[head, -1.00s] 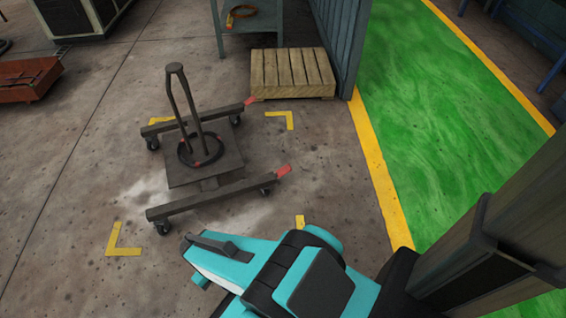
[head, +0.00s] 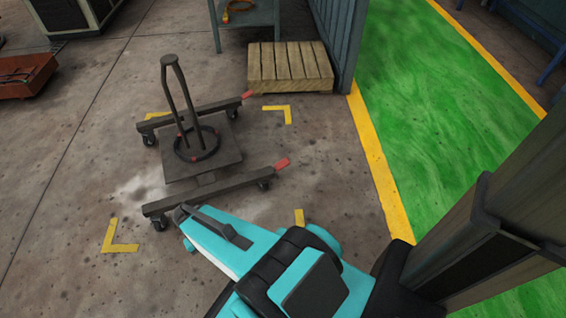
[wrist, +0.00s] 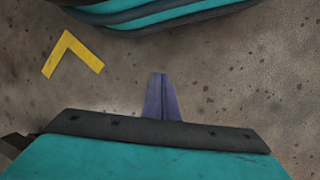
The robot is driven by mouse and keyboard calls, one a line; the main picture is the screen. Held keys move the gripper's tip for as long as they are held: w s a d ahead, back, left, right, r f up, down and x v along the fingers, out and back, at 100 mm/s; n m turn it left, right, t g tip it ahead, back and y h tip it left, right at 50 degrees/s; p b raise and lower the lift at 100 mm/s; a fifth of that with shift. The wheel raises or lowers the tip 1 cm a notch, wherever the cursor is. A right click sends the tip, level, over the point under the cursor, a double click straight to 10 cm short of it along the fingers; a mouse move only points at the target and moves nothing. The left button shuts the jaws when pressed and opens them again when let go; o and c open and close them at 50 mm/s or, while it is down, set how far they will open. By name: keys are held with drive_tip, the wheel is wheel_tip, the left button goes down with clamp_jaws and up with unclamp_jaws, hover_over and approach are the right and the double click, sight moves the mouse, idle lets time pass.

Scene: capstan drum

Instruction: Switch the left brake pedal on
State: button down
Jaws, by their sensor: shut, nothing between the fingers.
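A red pedal (head: 248,96) sits at the right end of the far leg, and another red pedal (head: 282,164) at the right end of the near leg. I cannot tell which one is the left brake pedal, nor whether either is pressed. My gripper (wrist: 160,82) is shut and empty over bare floor in the wrist view; no pedal shows there. In the head view my teal arm reaches toward the cart's near-left corner, and the fingertips cannot be made out.
Yellow corner marks (head: 117,239) lie around the cart; one also shows in the wrist view (wrist: 72,50). A wooden pallet (head: 290,68) lies behind the far pedal. A green walkway (head: 425,110) with a yellow edge runs at right. The floor right of the near pedal is clear.

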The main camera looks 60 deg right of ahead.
sight(287, 161)
drive_tip(key=w+d+r+m+h+b, duration=0.1)
drive_tip(key=w+d+m+b, duration=0.2)
drive_tip(key=d, duration=0.5)
drive_tip(key=w+d+r+m+t+b, duration=0.15)
drive_tip(key=w+d+m, duration=0.25)
drive_tip(key=d, duration=0.4)
drive_tip(key=w+d+r+m+h+b, duration=0.1)
drive_tip(key=w+d+r+m, duration=0.2)
drive_tip(key=d, duration=0.4)
drive_tip(key=s+d+r+m+b, duration=0.1)
drive_tip(key=d+r+m, duration=0.2)
drive_tip(key=d, duration=0.4)
drive_tip(key=s+d+r+m+h+b, duration=0.1)
drive_tip(key=d+r+m+b, duration=0.1)
drive_tip(key=d, duration=0.6)
drive_tip(key=s+d+r+m+b, duration=0.1)
drive_tip(key=d+r+m, duration=0.3)
drive_tip(key=d, duration=0.4)
drive_tip(key=shift+s+d+m+b, duration=0.2)
drive_tip(key=shift+m+b, duration=0.25)
drive_tip(key=shift+m, duration=0.45)
drive_tip(key=shift+f, duration=0.1)
drive_tip(key=shift+g+h, duration=0.25)
drive_tip(key=shift+h, duration=0.05)
drive_tip(key=b+x, duration=0.6)
drive_tip(key=x, duration=0.8)
